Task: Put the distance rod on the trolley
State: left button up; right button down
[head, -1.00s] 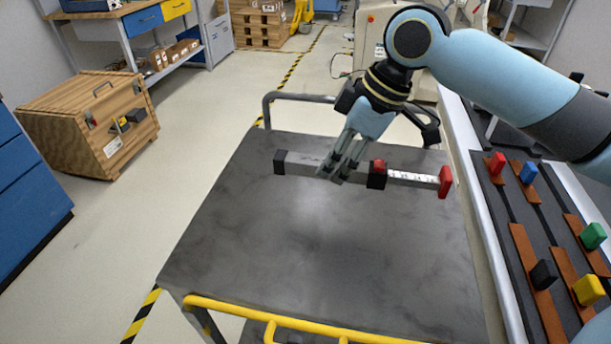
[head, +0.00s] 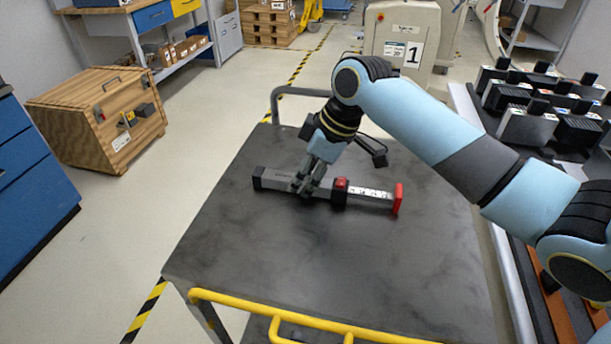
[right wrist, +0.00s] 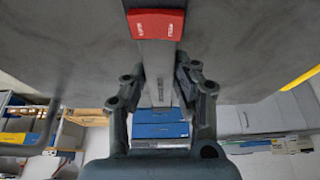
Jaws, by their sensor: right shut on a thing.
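The distance rod (head: 279,185) is a grey bar with a black end cap at left, a black collar with a red knob, and a red end plate at right. It lies level at the trolley's dark top (head: 300,260), seemingly on or just above it; I cannot tell if it touches. My right gripper (head: 305,188) is shut around the rod's grey body from above. In the right wrist view the rod (right wrist: 157,60) runs between the fingers, with a red part (right wrist: 156,24) at the top. My left gripper is not in view.
The trolley has a yellow front handle (head: 300,318) and a grey rear handle (head: 297,91). At right is a bench with black and white boxes (head: 528,125). A wooden crate (head: 95,125) and blue cabinet (head: 30,180) stand at left. The trolley top around the rod is clear.

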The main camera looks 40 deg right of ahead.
jog(key=c, duration=1)
grip_release()
jog(key=shift+f, duration=0.1)
jog(key=shift+c, duration=0.2)
jog(key=p+v, duration=0.1)
jog(key=v, duration=1.1)
jog(key=shift+s, duration=0.1)
